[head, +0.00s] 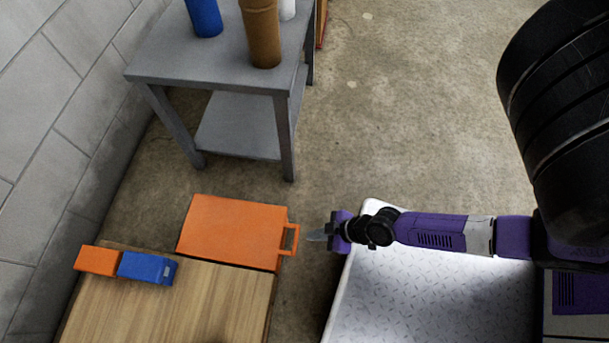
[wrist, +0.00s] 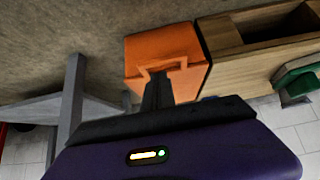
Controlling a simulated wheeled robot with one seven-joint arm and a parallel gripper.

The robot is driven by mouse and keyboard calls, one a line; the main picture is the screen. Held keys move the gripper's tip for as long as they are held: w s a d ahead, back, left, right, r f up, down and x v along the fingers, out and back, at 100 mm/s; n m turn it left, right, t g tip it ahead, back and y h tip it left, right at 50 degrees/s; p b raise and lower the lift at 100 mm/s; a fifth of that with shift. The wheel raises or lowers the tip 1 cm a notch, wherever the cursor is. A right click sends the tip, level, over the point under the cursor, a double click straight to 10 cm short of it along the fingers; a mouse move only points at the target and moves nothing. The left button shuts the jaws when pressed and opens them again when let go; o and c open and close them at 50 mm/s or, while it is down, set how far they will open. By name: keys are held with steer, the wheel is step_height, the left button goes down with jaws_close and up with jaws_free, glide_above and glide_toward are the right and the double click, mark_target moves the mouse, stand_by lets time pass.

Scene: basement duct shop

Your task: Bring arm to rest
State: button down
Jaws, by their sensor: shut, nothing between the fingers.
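My gripper (head: 316,238) is at the end of my purple and black arm, which stretches left over the white patterned surface in the head view. Its fingers are shut with nothing between them and point left. They are a little right of the handle of an orange case (head: 232,232), and I see a gap between them. In the wrist view the shut fingers (wrist: 157,92) overlap the handle of the orange case (wrist: 150,50) in the picture.
A wooden surface (head: 170,305) at lower left bears a blue block (head: 147,267) and an orange block (head: 97,260). A grey table (head: 225,70) holds a brown cylinder (head: 262,35) and a blue cylinder (head: 204,17). Bare concrete floor (head: 400,110) lies right of the table.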

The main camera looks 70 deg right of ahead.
steer(key=s, duration=0.2)
steer(key=s+r, duration=0.1)
steer(key=s+d, duration=0.1)
steer(key=s, duration=0.1)
steer(key=shift+s+d+r+p, duration=0.1)
steer(key=shift+s+r+p, duration=0.15)
steer(key=shift+s+p, duration=0.05)
steer(key=w+a+r+t, duration=0.2)
steer(key=a+r, duration=0.1)
steer(key=r, duration=0.8)
steer(key=w+a+r+m+t, duration=0.1)
steer(key=a+r+t, duration=0.15)
steer(key=r, duration=0.85)
steer(key=w+a+r+t, duration=0.2)
steer(key=r, duration=0.9)
step_height(320, 180, up, 33)
steer(key=s+m+h+p, duration=0.1)
steer(key=p, duration=2.7)
steer(key=shift+s+f+h+p, duration=0.2)
steer(key=shift+s+h+p, duration=0.1)
steer(key=shift+s, duration=0.05)
